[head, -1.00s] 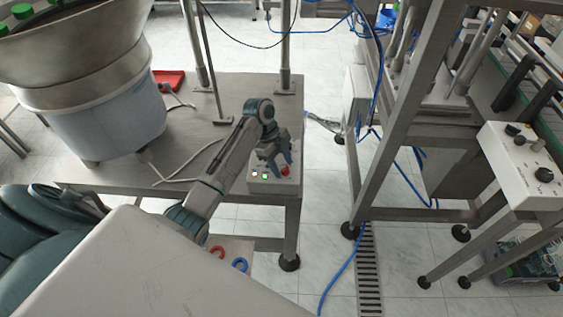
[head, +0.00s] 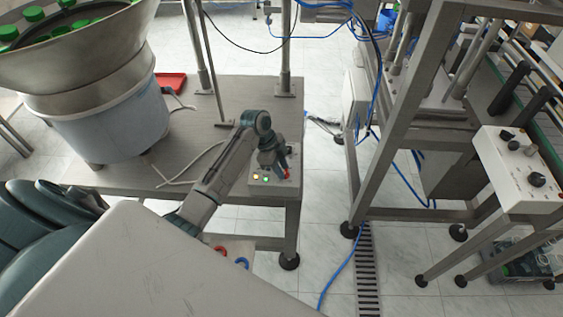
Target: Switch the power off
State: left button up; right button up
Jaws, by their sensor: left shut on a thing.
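The small white control box (head: 259,187) stands at the near right corner of the steel table. Its front shows a lit yellow lamp (head: 255,177), a lit green lamp (head: 265,178) and a red switch knob (head: 287,175) at the right. My left gripper (head: 285,171) reaches over the box from the left and is shut on the red knob. Its fingers and wrist hide part of the knob and the box's top. My right gripper is not in view.
A large feeder bowl (head: 75,65) with green caps stands on the steel table (head: 200,140) at the left. A grey cable lies across the tabletop. A metal frame machine and another white control box (head: 517,175) with black knobs stand at the right.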

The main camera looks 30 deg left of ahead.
pick_arm(q)
jog(key=shift+o, duration=0.2)
jog(key=n+p, duration=0.1)
jog(key=n+t+p, duration=0.1)
jog(key=n+p, duration=0.3)
jog(key=shift+s+d+r+t+y, duration=0.2)
jog(key=shift+s+r+t+y, duration=0.1)
jog(key=shift+t+y, duration=0.1)
jog(key=n+p, duration=0.2)
jog(key=shift+d+f+n+t+y, duration=0.1)
jog(key=shift+n+t+y, duration=0.3)
jog(key=shift+c, duration=0.2)
jog(key=shift+n+p, duration=0.3)
jog(key=shift+n, duration=0.2)
jog(key=o, duration=1)
jog(key=shift+f, duration=0.15)
jog(key=shift+s, duration=0.1)
